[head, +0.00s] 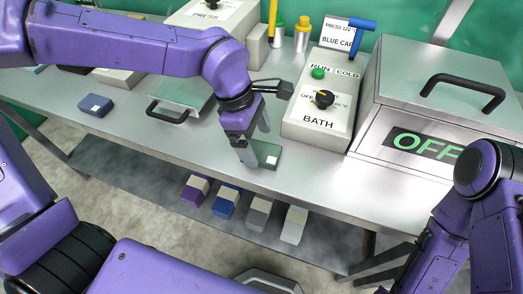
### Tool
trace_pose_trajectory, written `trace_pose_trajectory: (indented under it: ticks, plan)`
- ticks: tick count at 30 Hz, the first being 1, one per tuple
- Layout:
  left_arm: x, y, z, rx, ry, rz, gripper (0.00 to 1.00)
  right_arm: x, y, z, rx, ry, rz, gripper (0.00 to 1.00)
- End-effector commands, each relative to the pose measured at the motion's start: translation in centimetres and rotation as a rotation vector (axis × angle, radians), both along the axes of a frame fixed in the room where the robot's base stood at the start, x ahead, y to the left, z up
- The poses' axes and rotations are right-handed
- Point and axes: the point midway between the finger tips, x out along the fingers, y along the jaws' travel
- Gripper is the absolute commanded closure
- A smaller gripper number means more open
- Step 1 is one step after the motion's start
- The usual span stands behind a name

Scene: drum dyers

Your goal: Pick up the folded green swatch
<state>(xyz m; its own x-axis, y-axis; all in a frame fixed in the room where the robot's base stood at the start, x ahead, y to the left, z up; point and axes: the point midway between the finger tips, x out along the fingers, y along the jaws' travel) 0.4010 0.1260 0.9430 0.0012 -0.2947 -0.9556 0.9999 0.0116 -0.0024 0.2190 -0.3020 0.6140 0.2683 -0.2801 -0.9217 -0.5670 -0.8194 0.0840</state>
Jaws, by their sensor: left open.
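The folded green swatch (267,156) is a small dark green square with a white label. It lies on the steel bench near its front edge, left of the BATH box. My left gripper (257,147) points down right at the swatch, with its jaws open. One finger overlaps the swatch's left side in the picture, and I cannot tell whether it touches. Part of the swatch is hidden behind the finger. My right arm comes in at the lower right, and its gripper is out of the picture.
The BATH control box (318,110) stands right of the swatch, beside a large steel machine (430,100) showing OFF. A glass-like plate with a black handle (170,108) and a blue folded swatch (96,105) are to the left. Several two-tone blocks (226,200) sit on the lower shelf.

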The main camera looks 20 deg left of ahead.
Motion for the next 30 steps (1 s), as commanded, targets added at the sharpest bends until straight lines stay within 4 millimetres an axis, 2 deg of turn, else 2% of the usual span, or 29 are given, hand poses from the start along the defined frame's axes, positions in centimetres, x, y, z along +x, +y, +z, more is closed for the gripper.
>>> trace_pose_trajectory:
  ticks: [3, 5, 11, 12, 17, 18, 26, 30]
  plan:
    - [-0.1, -0.5, -1.9, 0.002, 0.000, 0.001, 0.08, 0.0, 0.0, -0.1, 0.000, 0.000, 0.000, 0.57]
    - [-0.1, -0.6, -2.5, 0.001, 0.000, 0.002, 0.08, 0.0, 0.0, -0.1, 0.000, 0.000, 0.000, 0.57]
    - [0.0, -0.6, -2.6, -0.002, -0.003, 0.005, 0.08, 0.0, 0.0, -0.1, 0.000, 0.000, 0.000, 0.57]
    - [0.0, -0.6, -2.6, -0.002, -0.003, 0.005, 0.12, 0.0, 0.0, -0.1, 0.000, 0.000, 0.000, 0.57]
    - [0.0, -0.6, -2.6, -0.002, -0.003, 0.005, 0.64, 0.0, 0.0, -0.1, 0.000, 0.000, 0.000, 0.57]
    - [0.0, -0.6, -2.6, -0.002, -0.003, 0.005, 0.68, 0.0, 0.0, -0.1, 0.000, 0.000, 0.000, 0.57]
    - [0.0, -0.6, -2.5, -0.002, -0.003, 0.005, 0.69, 0.0, 0.0, -0.1, 0.000, 0.000, 0.000, 0.57]
    - [0.1, -0.6, -0.5, -0.005, -0.007, 0.006, 0.69, 0.0, 0.0, 0.1, 0.000, 0.000, 0.000, 0.57]
